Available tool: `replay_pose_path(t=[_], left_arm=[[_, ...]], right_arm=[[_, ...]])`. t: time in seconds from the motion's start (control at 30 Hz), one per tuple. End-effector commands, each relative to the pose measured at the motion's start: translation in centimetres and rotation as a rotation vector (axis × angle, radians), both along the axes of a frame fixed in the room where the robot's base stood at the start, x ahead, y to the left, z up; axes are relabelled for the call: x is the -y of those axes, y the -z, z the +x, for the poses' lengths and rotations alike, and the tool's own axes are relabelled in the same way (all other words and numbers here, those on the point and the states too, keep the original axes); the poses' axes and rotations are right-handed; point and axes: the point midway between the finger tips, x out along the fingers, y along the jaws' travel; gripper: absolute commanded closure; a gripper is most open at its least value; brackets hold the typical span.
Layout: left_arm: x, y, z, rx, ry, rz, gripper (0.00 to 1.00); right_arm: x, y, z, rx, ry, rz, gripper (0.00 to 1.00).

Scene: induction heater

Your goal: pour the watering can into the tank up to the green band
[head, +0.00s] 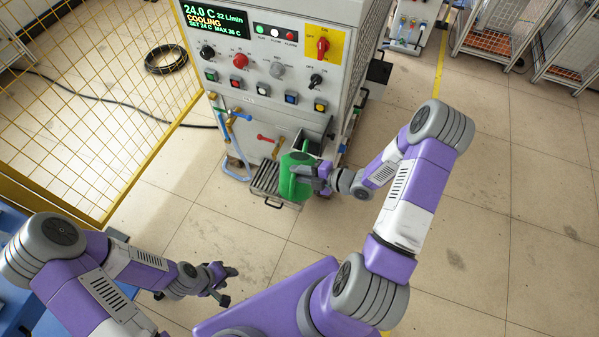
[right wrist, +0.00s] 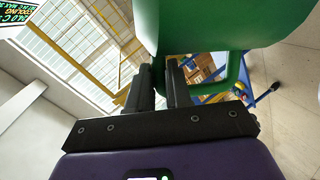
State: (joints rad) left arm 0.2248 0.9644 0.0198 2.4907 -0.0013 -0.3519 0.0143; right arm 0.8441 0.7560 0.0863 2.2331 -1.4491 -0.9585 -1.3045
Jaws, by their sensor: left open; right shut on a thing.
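The green watering can (head: 287,182) is at the lower front of the grey machine, above or beside a slotted metal tray (head: 265,183). My right gripper (head: 319,176) is shut on the can from its right side. The can's green body also fills the top of the right wrist view (right wrist: 203,25), close to the fingers (right wrist: 166,88). I cannot tell whether water is flowing. My left gripper (head: 224,281) is open and empty, low over the floor and away from the machine. The tank's opening and its green band cannot be made out.
The machine (head: 265,100) carries a lit screen (head: 215,20) reading 24.0 C and COOLING, with knobs and buttons below. Blue pipes (head: 230,150) and a red-handled valve (head: 266,139) are near the can. A yellow mesh fence (head: 90,120) stands left. Floor at right is clear.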

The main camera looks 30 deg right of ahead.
Motion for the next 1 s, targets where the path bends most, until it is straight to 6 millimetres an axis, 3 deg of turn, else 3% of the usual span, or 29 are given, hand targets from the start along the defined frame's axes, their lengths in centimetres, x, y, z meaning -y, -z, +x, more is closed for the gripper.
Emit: replay_pose_path(t=[1.0], left_arm=[[0.00,-0.89,0.00,0.000,0.000,0.000,0.57]], right_arm=[[0.12,-0.72,0.36,-0.006,-0.003,0.014,1.00]])
